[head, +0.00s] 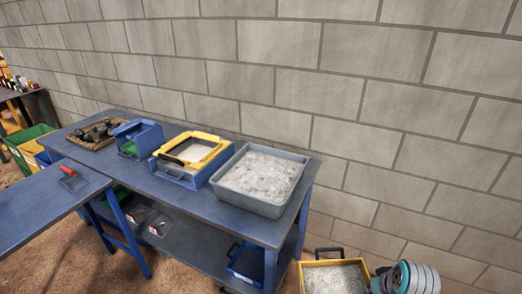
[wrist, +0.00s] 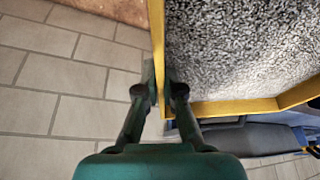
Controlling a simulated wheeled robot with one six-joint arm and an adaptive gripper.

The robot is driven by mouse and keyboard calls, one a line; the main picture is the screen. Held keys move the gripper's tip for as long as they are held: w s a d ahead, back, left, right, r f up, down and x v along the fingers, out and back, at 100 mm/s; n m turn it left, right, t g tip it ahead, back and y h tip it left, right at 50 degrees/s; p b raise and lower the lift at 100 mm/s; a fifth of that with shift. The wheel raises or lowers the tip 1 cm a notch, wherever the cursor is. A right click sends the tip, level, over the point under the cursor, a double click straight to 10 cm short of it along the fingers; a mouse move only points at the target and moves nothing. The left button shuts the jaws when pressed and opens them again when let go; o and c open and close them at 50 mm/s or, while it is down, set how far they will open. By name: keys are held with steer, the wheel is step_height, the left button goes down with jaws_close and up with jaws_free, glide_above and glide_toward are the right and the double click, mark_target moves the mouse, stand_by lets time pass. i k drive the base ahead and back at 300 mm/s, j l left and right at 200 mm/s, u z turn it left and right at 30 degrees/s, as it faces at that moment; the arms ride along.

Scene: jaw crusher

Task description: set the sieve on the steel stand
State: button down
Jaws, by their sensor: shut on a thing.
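The yellow-framed sieve (head: 304,278) is at the bottom edge of the head view, with grey grit filling its inside and a dark handle on its far side. In the wrist view its yellow rim (wrist: 218,108) and the speckled grit are seen close up. My gripper (wrist: 159,90) is shut on one side wall of the sieve, one dark finger on each side of it. In the head view my teal arm shows just right of the sieve, and the fingers are hidden. I cannot make out the steel stand in either view.
A blue workbench (head: 215,208) stands along the block wall. It holds a grey tray of pale rubble (head: 276,206), a yellow-framed box in a blue bin (head: 180,178), a blue bin (head: 138,139) and a wooden tray (head: 88,146). A second blue table (head: 35,212) is at left.

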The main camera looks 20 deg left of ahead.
mark_target(21, 211)
steer(key=i+j+u, duration=0.1)
steer(key=u, duration=0.4)
steer(key=i+j+u, duration=0.15)
steer(key=u, duration=0.35)
